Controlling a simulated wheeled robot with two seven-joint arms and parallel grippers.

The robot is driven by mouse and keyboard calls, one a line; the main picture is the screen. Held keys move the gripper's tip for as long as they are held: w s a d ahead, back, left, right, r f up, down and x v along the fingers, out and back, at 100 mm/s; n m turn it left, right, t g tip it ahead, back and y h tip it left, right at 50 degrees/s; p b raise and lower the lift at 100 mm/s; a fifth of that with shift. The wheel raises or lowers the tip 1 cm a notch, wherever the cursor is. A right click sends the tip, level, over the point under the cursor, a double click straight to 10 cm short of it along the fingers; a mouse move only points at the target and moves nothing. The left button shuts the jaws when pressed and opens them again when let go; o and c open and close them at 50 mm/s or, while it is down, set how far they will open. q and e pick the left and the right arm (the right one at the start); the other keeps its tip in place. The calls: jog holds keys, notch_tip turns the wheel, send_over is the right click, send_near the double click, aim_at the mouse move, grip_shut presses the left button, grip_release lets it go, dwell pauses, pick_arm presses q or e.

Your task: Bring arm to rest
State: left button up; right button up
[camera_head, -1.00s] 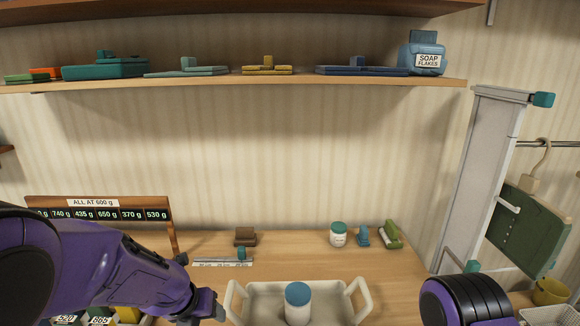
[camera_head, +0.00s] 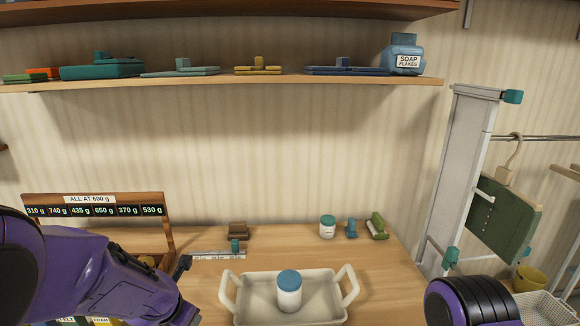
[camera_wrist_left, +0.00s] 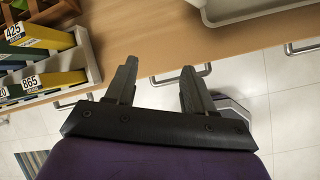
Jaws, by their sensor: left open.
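My left arm (camera_head: 110,280) comes in from the left and reaches over the front of the table. In the left wrist view my left gripper (camera_wrist_left: 158,70) is open, its two fingers apart with nothing between them. It is near the table's front edge, with floor showing below. A section of my right arm (camera_head: 470,303) shows at the lower right; its gripper is out of view. A white tray (camera_head: 240,314) with two handles stands on the table, holding a white jar with a blue lid (camera_head: 289,291).
The tabletop (camera_head: 385,290) is clear right of the tray. A rack of labelled boxes (camera_wrist_left: 80,60) stands left of the gripper in the wrist view. A sign board (camera_head: 95,199), a green-lidded jar (camera_head: 327,227) and a shelf (camera_head: 220,83) are behind. A pale post (camera_head: 465,170) stands right.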

pick_arm(q)
jog(key=s+a+f+m+t+y+b, duration=0.1)
jog(key=s+a+f+m+y+b, duration=0.15)
jog(key=s+f+m, duration=0.5)
jog(key=s+a+f+m+y+b, duration=0.2)
jog(key=s+a+f+m, duration=0.15)
jog(key=f+m, duration=0.85)
jog(key=s+f+m+g+b, duration=0.1)
jog(key=s+f+m+g, duration=0.1)
jog(key=s+f, duration=0.4)
jog(key=s+f+m+g+h+b, duration=0.1)
jog(key=s+f, duration=0.6)
jog(key=s, duration=0.7)
jog(key=shift+s+f+m+g+b, duration=0.2)
jog(key=shift+m+g+b, duration=0.2)
jog(key=shift+m+b, duration=0.5)
pick_arm(e)
jog(key=s+d+f+g+h, duration=0.2)
jog(key=s+d+f+g, duration=0.1)
jog(key=s+f, duration=0.4)
jog(key=s+d+f+m+g+h, duration=0.1)
jog(key=s+d+f+g+h, duration=0.1)
jog(key=s+d+f+g, duration=0.2)
jog(key=s+d+f+m+g+h, duration=0.1)
jog(key=s+d+f+g, duration=0.3)
jog(key=s+f, duration=0.6)
jog(key=shift+s+f+g+h, duration=0.15)
jog(key=shift+s+g+h, duration=0.3)
jog(key=shift+g, duration=0.65)
